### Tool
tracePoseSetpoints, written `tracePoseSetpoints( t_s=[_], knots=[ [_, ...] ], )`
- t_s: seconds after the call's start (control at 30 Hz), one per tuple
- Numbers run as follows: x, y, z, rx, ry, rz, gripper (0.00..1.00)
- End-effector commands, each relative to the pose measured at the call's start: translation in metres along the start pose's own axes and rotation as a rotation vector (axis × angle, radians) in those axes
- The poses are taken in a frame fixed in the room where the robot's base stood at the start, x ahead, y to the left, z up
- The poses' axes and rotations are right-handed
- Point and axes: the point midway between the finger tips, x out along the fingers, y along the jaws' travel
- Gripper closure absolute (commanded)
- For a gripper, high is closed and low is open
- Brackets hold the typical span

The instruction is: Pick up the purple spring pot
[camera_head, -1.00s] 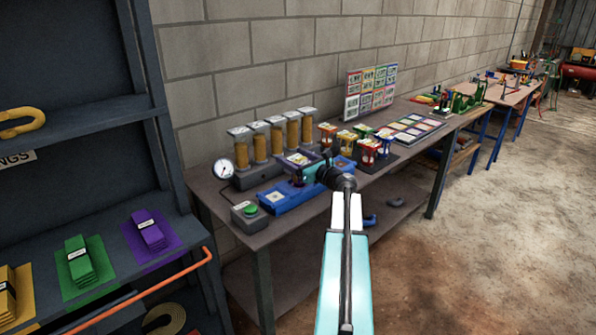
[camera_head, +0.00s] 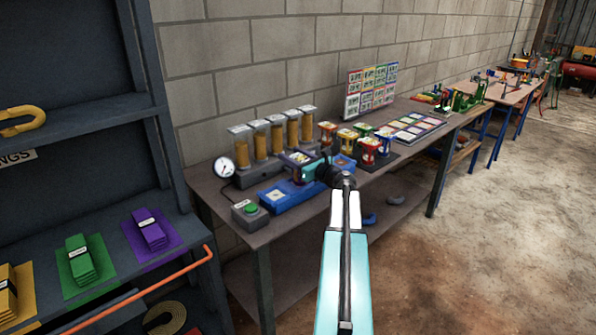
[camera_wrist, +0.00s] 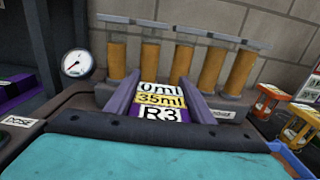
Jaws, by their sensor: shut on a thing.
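The purple spring pot (camera_wrist: 166,108) is between the jaws of my gripper (camera_wrist: 165,95) in the wrist view. Its label reads 0ml, 35ml and R3. The gripper is shut on it, one finger on each side. In the head view the pot (camera_head: 298,158) shows small at the tip of my gripper (camera_head: 306,170), by the blue tray on the bench. The pot's lower part is hidden, and I cannot tell whether it touches the surface beneath.
A row of orange cylinders (camera_head: 277,140) stands behind, with a gauge (camera_head: 223,168) at left. A blue tray (camera_head: 290,197) and a green-button box (camera_head: 250,213) are in front. Red and yellow pots (camera_head: 367,150) stand to the right. A shelf (camera_head: 120,262) is at left.

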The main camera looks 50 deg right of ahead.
Motion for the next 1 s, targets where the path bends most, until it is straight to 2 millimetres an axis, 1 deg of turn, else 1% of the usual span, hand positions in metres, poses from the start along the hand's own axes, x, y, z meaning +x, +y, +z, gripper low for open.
tracePoseSetpoints(
  t_s=[0.27,0.43,0.57,0.77,0.8,0.97,1.0],
  knots=[
    [0.000,0.000,0.001,0.000,-0.001,0.000,0.81],
    [0.000,0.000,0.007,0.000,-0.002,0.000,0.81],
    [0.000,0.000,0.016,-0.001,-0.002,0.000,0.81],
    [-0.001,-0.001,0.038,-0.002,-0.002,-0.001,0.81],
    [-0.012,-0.002,0.036,0.000,-0.001,-0.003,0.81],
    [-0.045,-0.007,0.038,-0.001,-0.001,-0.004,0.81],
    [-0.054,-0.009,0.039,-0.001,-0.001,-0.004,0.81]
  ],
)
